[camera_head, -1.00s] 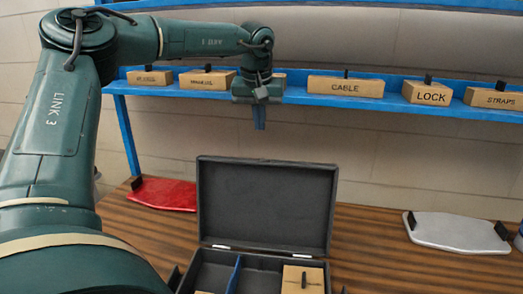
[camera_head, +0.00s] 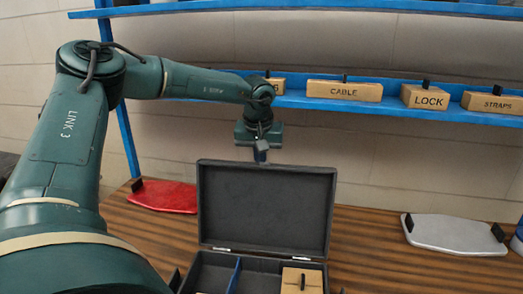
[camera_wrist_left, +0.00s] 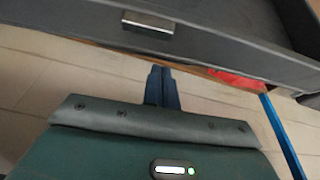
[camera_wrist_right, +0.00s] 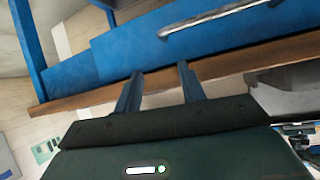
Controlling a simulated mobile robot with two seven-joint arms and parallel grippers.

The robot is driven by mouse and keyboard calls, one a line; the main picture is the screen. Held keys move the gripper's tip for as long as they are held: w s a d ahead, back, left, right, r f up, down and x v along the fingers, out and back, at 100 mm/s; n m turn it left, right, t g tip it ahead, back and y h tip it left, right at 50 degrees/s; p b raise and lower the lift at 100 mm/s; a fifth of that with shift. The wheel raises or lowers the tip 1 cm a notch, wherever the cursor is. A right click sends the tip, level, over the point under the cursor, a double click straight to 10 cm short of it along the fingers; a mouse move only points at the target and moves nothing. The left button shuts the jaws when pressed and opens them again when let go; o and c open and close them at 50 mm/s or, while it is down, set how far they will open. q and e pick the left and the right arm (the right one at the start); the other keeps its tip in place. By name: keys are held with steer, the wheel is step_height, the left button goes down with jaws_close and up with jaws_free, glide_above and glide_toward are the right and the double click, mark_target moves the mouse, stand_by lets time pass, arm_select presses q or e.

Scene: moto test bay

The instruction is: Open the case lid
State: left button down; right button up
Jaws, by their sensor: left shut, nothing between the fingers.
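The dark grey case (camera_head: 213,270) sits on the wooden table with its lid (camera_head: 265,210) standing upright at the back. My left gripper (camera_head: 261,156) is shut and empty, fingers down at the lid's top edge. Its fingertips are partly hidden there, and I cannot tell whether they touch the lid. In the left wrist view, the shut fingers (camera_wrist_left: 163,72) point at a grey panel of the case (camera_wrist_left: 225,45) with a metal latch (camera_wrist_left: 148,25). My right gripper (camera_wrist_right: 156,75) shows only in the right wrist view, open and empty.
The case holds a blue divider (camera_head: 234,275) and a box with a black handle (camera_head: 302,281). A red panel (camera_head: 165,196) lies left, a silver panel (camera_head: 455,234) right. A blue shelf (camera_head: 400,107) with labelled boxes is behind. A blue panel (camera_wrist_right: 120,50) is before my right gripper.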

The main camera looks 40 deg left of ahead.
mark_target(256, 166)
arm_select(q)
steer(key=shift+s+d, duration=0.2)
steer(key=shift+s, duration=0.05)
arm_select(e)
steer(key=shift+a, duration=0.1)
arm_select(q)
steer(key=shift+t+y, duration=0.6)
steer(key=shift+t, duration=0.3)
steer(key=s+b, duration=0.1)
steer(key=s+d+r+b, duration=0.1)
steer(key=b, duration=0.1)
steer(key=s+d+b, duration=0.1)
steer(key=shift+s+d+r+b, duration=0.2)
steer(key=shift+d+r+b, duration=0.05)
steer(key=shift+r+b, duration=0.1)
steer(key=shift+s+d+r, duration=0.35)
steer(key=shift+s+d, duration=0.1)
steer(key=shift+s, duration=0.25)
steer(key=shift+s+d+r, duration=0.3)
steer(key=shift+s+d, duration=0.1)
steer(key=shift+s, duration=0.3)
arm_select(e)
steer(key=f, duration=0.2)
steer(key=m, duration=0.1)
steer(key=shift+w+a+f+t, duration=0.2)
steer(key=shift+w+f+t, duration=0.1)
steer(key=shift+f, duration=0.1)
arm_select(q)
steer(key=shift+r, duration=0.1)
